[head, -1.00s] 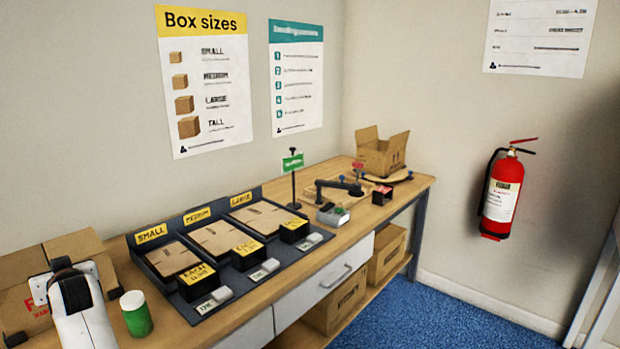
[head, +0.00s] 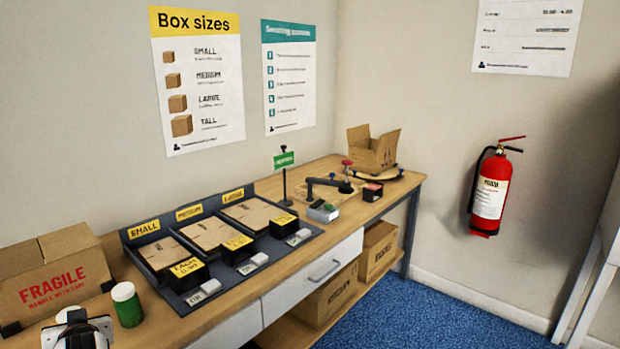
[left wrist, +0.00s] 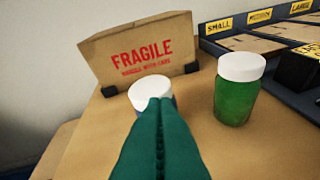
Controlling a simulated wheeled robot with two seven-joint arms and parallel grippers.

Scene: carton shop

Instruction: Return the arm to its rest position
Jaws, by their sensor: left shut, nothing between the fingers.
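My left gripper (left wrist: 160,125) shows in the left wrist view as two green fingers pressed together, shut and empty. Behind the fingertips stands a white-lidded container (left wrist: 151,88), mostly hidden by the fingers; I cannot tell whether they touch it. In the head view part of my left arm shows at the bottom left edge, its fingers not clear. My right gripper is in neither view.
A green jar with a white lid (head: 127,305) stands beside the FRAGILE carton (head: 50,283) on the bench. A fire extinguisher (head: 490,193) hangs on the wall.

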